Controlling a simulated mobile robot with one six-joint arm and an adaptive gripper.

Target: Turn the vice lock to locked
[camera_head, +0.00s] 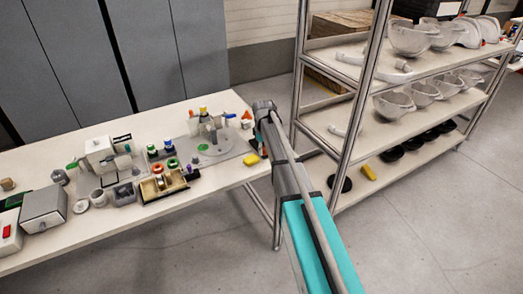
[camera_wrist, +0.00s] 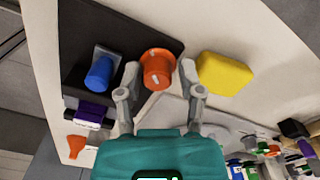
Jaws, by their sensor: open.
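In the wrist view an orange round knob (camera_wrist: 157,66) with a white mark sits on a dark plate (camera_wrist: 88,28). It looks like the vice lock, though no label shows. My gripper (camera_wrist: 160,72) is open, its two fingers on either side of the knob with the tips close to it. I cannot tell whether they touch it. A blue cylinder (camera_wrist: 100,73) on a grey base stands beside the knob on the same plate. In the head view my gripper (camera_head: 264,106) is over the table's right end, and my arm hides the knob.
A yellow block (camera_wrist: 225,73) lies close beside the right finger. A purple block (camera_wrist: 91,112) and an orange funnel-shaped piece (camera_wrist: 76,145) lie to the left. In the head view the table (camera_head: 95,240) holds several parts, and a shelf rack (camera_head: 345,150) stands close at the right.

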